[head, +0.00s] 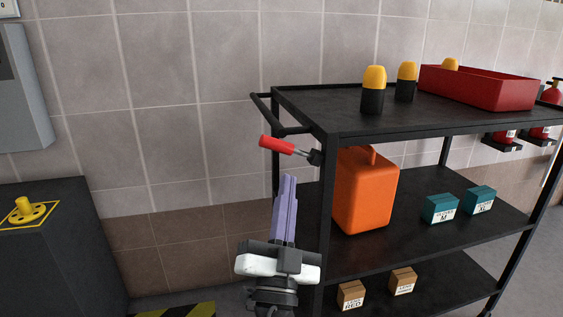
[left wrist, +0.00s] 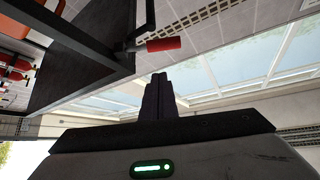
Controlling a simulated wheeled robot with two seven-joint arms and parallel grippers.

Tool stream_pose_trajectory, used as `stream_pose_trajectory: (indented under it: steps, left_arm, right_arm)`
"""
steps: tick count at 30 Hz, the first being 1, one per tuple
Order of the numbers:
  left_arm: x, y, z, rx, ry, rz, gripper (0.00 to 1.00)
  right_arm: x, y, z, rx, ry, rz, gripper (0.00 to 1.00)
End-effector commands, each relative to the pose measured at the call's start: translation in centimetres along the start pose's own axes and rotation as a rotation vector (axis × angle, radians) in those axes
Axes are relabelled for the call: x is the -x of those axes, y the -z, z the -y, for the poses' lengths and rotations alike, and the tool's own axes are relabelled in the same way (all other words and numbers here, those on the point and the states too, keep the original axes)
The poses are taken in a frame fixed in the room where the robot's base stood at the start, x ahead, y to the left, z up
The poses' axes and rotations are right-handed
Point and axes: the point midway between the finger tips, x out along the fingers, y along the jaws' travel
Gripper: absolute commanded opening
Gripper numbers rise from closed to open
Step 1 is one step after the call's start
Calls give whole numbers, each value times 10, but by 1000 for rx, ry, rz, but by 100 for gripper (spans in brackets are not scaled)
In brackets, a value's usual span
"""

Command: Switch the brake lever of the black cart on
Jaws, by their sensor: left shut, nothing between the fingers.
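The black cart (head: 326,200) stands at the right in the head view, with three shelves and a push handle at its left end. Its brake lever (head: 277,145) has a red grip and a metal rod joined to the cart's near left post; the grip points left and slightly up. My left gripper (head: 289,180) is shut and empty, its purple fingers pointing up, with the tips below the red grip and apart from it in the picture. In the left wrist view the red grip (left wrist: 163,44) shows beyond the fingertips (left wrist: 161,76). My right gripper is not in view.
The cart carries yellow-topped black bottles (head: 373,90), a red bin (head: 480,87), an orange canister (head: 366,192), teal boxes (head: 440,209) and brown boxes (head: 351,295). A dark cabinet (head: 60,260) with a yellow knob stands left. The space between cabinet and cart is open.

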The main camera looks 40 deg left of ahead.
Motion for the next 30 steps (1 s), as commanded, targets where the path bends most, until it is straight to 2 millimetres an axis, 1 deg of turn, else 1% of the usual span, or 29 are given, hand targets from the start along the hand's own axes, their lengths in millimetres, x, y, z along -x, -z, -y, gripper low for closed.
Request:
stream_pose_trajectory:
  steps: [1, 4, 13, 17, 20, 25, 30]
  left_arm:
    - [-2, 8, 5, 3, 24, -31, 0]
    - [-4, 16, 10, 4, 46, -59, 0]
    - [-5, 16, 10, 3, 46, -60, 0]
    - [-13, 18, 11, 2, 47, -60, 0]
    - [-27, 20, 12, 2, 47, -60, 0]
    - [-64, 23, 15, 2, 48, -59, 0]
    - [-100, 25, 16, 3, 48, -58, 0]
  right_arm:
    - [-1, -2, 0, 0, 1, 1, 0]
    - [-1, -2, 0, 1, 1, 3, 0]
    - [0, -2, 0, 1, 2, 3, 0]
    - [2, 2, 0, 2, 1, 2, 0]
    - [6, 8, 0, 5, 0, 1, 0]
    - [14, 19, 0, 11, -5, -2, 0]
    - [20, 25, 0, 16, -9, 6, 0]
